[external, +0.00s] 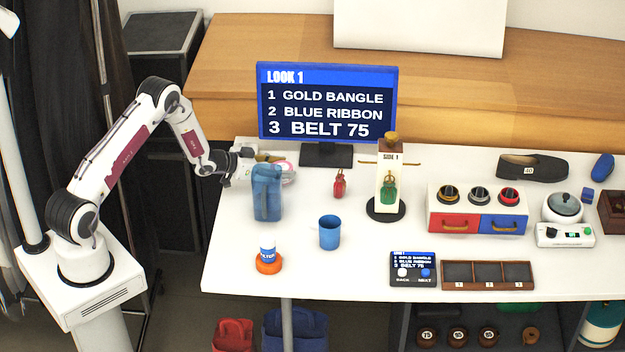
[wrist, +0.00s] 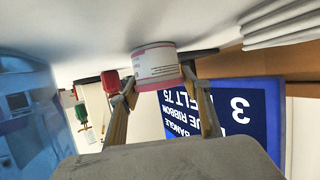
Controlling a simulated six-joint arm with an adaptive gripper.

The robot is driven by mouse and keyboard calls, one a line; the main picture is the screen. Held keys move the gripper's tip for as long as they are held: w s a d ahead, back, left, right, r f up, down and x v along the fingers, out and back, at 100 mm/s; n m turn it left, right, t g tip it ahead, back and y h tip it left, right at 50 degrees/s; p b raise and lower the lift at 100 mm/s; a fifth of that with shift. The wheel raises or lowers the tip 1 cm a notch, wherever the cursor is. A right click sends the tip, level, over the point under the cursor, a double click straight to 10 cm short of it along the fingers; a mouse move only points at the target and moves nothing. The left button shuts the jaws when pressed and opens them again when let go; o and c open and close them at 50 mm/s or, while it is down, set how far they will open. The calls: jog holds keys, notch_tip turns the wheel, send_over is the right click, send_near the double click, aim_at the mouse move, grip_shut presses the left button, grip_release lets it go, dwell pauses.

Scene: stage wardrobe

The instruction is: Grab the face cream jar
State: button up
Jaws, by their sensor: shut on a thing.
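The face cream jar (wrist: 156,66), white with pink bands and a printed label, sits between the two fingertips of my gripper (wrist: 153,84) in the wrist view. My gripper is shut on it. The wrist view is turned over, with the white table along the top. In the external view my gripper (external: 243,166) reaches in from the left, behind the blue pitcher (external: 267,195). A pink and white part of the jar (external: 289,174) shows just right of the pitcher's top. The pitcher hides much of it, and I cannot tell whether it touches the table.
The "LOOK 1" screen (external: 328,103) stands behind the gripper. A red ornament (external: 339,184), blue mug (external: 329,232) and orange-based bottle (external: 268,258) are nearby.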

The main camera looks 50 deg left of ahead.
aim_at(282, 166)
jog(key=shift+r, duration=0.1)
jog(key=shift+r, duration=4.95)
